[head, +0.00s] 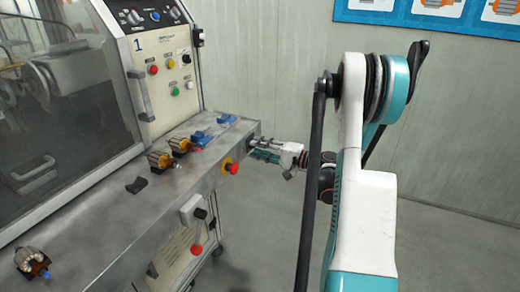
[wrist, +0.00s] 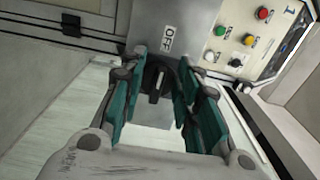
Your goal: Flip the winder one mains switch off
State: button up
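Winder one (head: 172,60) is the machine marked "1" on its cream control panel. In the wrist view, a black rotary switch (wrist: 157,82) with a raised handle sits on a grey metal face below an OFF label (wrist: 168,39). My gripper (wrist: 160,90) is open, with its teal fingers on either side of the switch. I cannot tell whether a finger touches the handle. In the head view, my gripper (head: 264,149) is at the right end of the workbench, and the switch cannot be made out there.
The grey workbench (head: 95,225) carries several copper-wound armatures and blue fixtures (head: 228,118). A red emergency stop (head: 233,168) sits on its front edge close to my gripper. A red-knobbed lever (head: 196,248) stands below. The floor to the right is clear.

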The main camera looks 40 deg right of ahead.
jog(key=v, duration=1.2)
jog(key=shift+w+a, duration=0.1)
jog(key=shift+a, duration=0.05)
